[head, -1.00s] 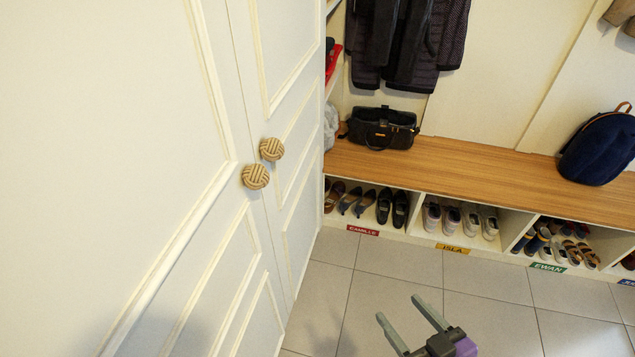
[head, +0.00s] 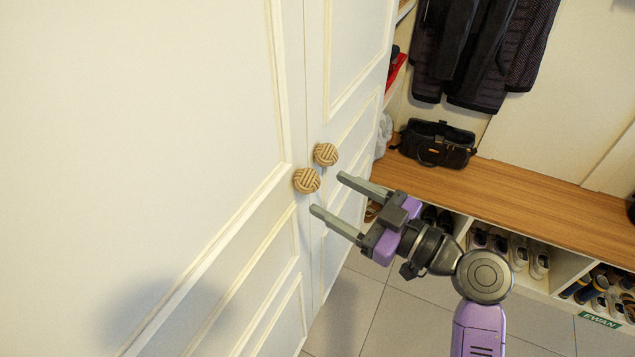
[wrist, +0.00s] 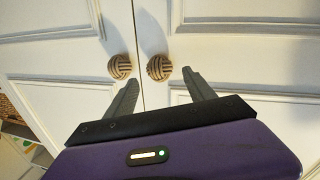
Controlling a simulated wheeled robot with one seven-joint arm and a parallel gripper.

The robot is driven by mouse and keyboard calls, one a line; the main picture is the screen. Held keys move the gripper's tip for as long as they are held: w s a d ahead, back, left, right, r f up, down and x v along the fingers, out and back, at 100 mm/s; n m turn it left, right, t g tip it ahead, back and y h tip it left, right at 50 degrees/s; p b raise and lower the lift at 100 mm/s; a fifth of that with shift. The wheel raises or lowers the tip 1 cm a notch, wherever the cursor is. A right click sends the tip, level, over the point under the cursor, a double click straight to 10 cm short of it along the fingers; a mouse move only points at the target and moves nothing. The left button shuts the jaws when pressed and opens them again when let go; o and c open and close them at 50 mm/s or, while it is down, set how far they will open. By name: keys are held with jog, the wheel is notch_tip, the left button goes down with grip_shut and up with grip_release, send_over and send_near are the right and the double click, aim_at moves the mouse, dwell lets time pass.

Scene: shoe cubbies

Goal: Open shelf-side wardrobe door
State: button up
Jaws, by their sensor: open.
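Two white wardrobe doors stand shut side by side. The shelf-side door (head: 345,72) is the right one in the head view, with a round woven-rope knob (head: 325,154). The other door (head: 150,130) has a matching knob (head: 306,180) just left of the seam. My gripper (head: 326,192) is open and empty, its fingers pointing at the doors, a little below and right of the knobs. In the wrist view both knobs show just beyond the open gripper (wrist: 160,76), the left knob (wrist: 119,66) near the left fingertip. Neither knob is between the fingers.
A wooden bench (head: 530,195) with shoe cubbies runs along the right. A black bag (head: 437,145) sits on it, below hanging dark coats (head: 480,50). Open shelves adjoin the doors' right edge. The tiled floor (head: 400,310) before the cubbies is clear.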

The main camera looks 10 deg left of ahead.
aim_at(317, 186)
jog(key=shift+p+x, duration=0.35)
jog(key=shift+x, duration=1.95)
grip_shut()
